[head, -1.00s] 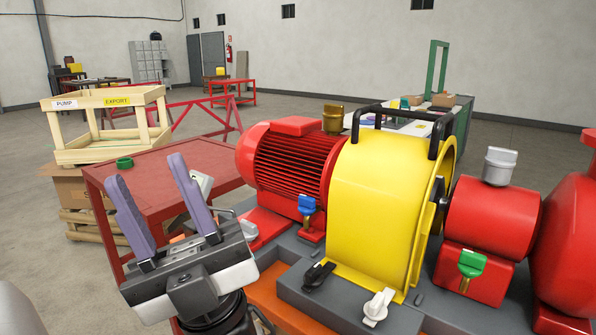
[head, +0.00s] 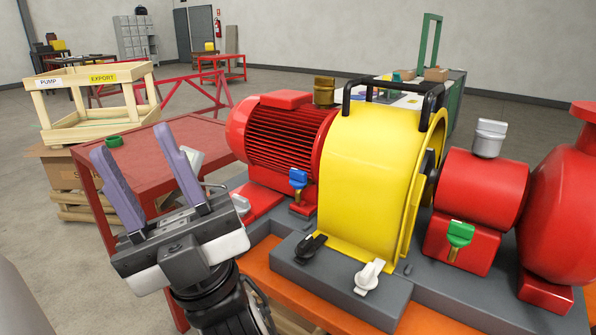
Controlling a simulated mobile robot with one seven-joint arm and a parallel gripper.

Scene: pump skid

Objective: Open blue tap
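The blue tap (head: 298,180) is a small blue handle on a brass stem. It sits low in front of the red ribbed motor (head: 287,137), just left of the yellow guard (head: 366,178). My gripper (head: 133,169) points up at the left, with its two purple fingers spread apart and nothing between them. It is left of the blue tap in the picture and apart from it.
A green tap (head: 459,236) is at the right. A red table (head: 146,185) with a green ring (head: 114,141) is behind my gripper. A wooden crate (head: 95,100) stands beyond.

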